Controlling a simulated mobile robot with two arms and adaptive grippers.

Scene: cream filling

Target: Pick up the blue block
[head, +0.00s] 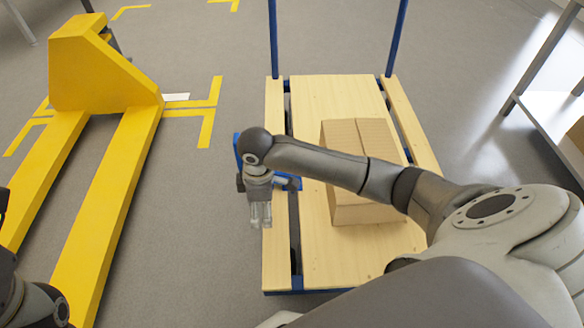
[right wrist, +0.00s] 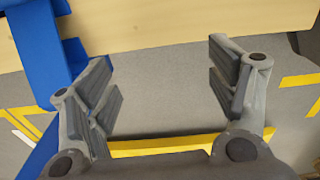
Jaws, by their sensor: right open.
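A blue piece (head: 239,150), which looks like the blue block, shows behind my right arm at the left edge of the wooden cart in the head view. My arm and gripper hide much of it, so its full shape cannot be told. My right gripper (head: 261,222) points down beside it, over the cart's left plank in the picture. In the right wrist view the gripper (right wrist: 163,80) is open with nothing between its fingers. Blue surfaces (right wrist: 42,40) lie left of the fingers there, across the wood edge. Only dark parts of my left arm show at the lower left of the head view.
A cardboard box (head: 345,205) stands on the wooden cart (head: 305,255), right of my right gripper. The cart has blue uprights (head: 273,40) at the back. A yellow pallet jack (head: 100,75) stands at left. A shelf (head: 545,115) is at right. Grey floor lies between jack and cart.

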